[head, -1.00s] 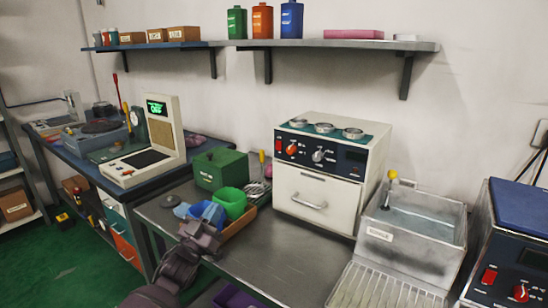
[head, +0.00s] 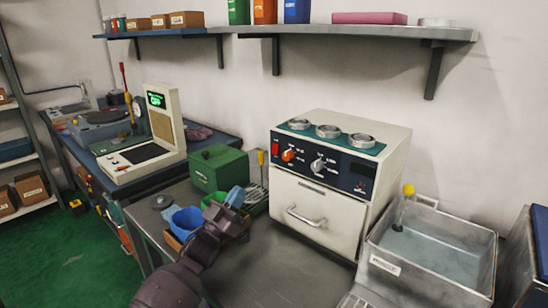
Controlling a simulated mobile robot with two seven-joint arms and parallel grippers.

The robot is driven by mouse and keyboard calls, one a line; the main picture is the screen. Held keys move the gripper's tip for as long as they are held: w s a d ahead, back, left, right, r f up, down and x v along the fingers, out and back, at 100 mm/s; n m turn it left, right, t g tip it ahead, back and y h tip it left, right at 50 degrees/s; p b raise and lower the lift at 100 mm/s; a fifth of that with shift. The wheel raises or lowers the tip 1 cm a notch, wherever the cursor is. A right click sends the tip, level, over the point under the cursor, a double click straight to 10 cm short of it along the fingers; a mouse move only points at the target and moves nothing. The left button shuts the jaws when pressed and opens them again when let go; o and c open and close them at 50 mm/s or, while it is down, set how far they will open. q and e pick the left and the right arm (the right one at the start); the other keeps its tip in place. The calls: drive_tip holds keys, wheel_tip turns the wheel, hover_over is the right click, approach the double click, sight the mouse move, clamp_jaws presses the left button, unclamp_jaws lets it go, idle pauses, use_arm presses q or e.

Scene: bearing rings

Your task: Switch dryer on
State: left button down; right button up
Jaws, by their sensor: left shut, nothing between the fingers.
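The white unit with a front drawer (head: 320,212), which I take to be the dryer, stands on the grey metal bench. Its dark blue panel (head: 340,172) has a red switch (head: 275,149) at the left, an orange knob (head: 288,155), a grey knob (head: 317,165) and a dark display (head: 362,170). Several metal rings (head: 327,131) lie on its teal top. I cannot tell the switch's position. My left gripper (head: 236,197) is shut and empty, left of the unit and below the switch in the picture, in front of the bins. It is apart from the panel. My right gripper is not in view.
A green box (head: 219,168), a blue bin (head: 187,222) and a partly hidden green bin (head: 211,199) stand left of the unit. A metal basin (head: 430,260) stands to its right. A shelf (head: 345,31) hangs above. The bench before the unit is clear.

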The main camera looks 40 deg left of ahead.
sight(274, 150)
use_arm(q)
drive_tip(key=x, duration=0.4)
drive_tip(key=w+f+x, duration=0.1)
drive_tip(key=x, duration=0.3)
drive_tip(key=f+x, duration=0.1)
drive_tip(key=x, duration=0.3)
drive_tip(key=shift+w+d+b, duration=0.1)
drive_tip(key=shift+w+b, duration=0.15)
drive_tip(key=shift+b, duration=0.15)
drive_tip(key=shift+w+r, duration=0.15)
drive_tip(key=shift+w, duration=0.2)
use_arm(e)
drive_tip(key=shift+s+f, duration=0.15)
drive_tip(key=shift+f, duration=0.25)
